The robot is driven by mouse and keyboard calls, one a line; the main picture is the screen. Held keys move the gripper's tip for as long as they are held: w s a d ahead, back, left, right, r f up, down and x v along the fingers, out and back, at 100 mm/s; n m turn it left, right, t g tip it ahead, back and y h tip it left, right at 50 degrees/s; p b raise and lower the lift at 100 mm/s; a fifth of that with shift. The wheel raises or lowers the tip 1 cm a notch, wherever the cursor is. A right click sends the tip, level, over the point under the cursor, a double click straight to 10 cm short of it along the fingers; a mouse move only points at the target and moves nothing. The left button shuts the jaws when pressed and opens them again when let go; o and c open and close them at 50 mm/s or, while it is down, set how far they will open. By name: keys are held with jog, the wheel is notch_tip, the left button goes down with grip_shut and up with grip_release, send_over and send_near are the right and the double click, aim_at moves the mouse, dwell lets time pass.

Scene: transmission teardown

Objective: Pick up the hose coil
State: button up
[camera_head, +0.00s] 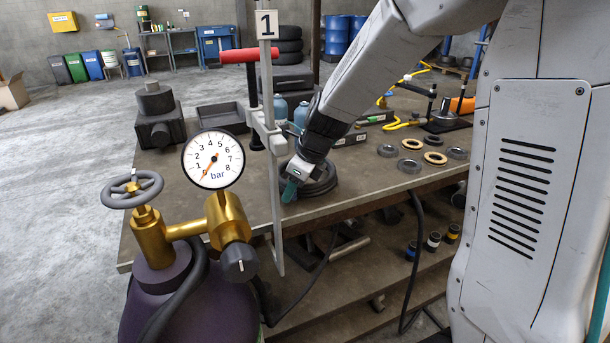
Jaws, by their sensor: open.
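A black hose coil (322,184) lies in stacked loops on the workbench, near its front edge. My gripper (293,184) reaches down from the upper right and sits at the left side of the coil, in front of part of it. A teal fingertip shows just left of the loops. The jaws are open. The wrist hides part of the coil, and I cannot tell whether a finger touches it.
A purple gas cylinder (200,311) with brass valve and pressure gauge (213,158) stands in front. A clamp (272,150) with a red handle rises just left of my gripper. Metal rings (410,166) lie right of the coil. A dark tray (222,114) is behind.

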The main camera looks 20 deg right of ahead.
grip_shut()
jog(key=shift+r, duration=0.1)
